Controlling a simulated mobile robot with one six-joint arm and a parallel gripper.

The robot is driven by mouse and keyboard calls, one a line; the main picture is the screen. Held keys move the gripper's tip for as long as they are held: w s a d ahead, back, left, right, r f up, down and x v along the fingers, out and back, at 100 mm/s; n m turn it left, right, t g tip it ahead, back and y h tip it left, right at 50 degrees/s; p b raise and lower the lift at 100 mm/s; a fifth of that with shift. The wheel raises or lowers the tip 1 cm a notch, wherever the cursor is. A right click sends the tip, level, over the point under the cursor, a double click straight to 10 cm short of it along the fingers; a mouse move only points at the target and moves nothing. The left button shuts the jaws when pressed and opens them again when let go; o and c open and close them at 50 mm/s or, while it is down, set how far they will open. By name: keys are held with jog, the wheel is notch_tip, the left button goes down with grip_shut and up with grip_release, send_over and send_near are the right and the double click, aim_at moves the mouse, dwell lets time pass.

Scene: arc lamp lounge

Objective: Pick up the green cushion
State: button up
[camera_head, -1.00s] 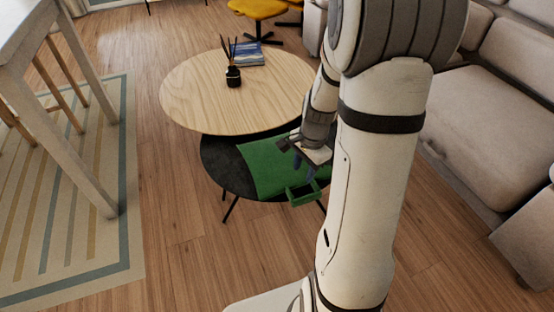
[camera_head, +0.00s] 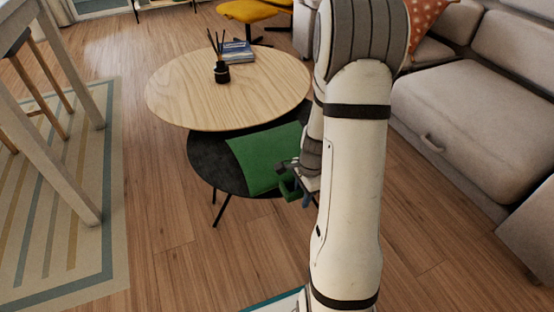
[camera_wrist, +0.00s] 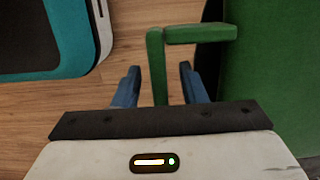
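The green cushion (camera_head: 262,155) lies on the dark, lower round table (camera_head: 207,168). A green loop like a handle (camera_head: 290,187) sticks out from its near right corner. In the wrist view the cushion (camera_wrist: 275,80) fills the right side, and the loop (camera_wrist: 157,65) shows at the centre. My gripper (camera_wrist: 160,86) is open, its blue fingers on either side of one bar of the loop, with gaps visible on both sides. In the head view my gripper (camera_head: 304,188) is at the cushion's near right corner, partly hidden by my arm.
A grey sofa (camera_head: 455,110) stands right. The wood floor in front is clear.

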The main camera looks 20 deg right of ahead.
jog(key=shift+f, duration=0.4)
jog(key=shift+r, duration=0.1)
grip_shut()
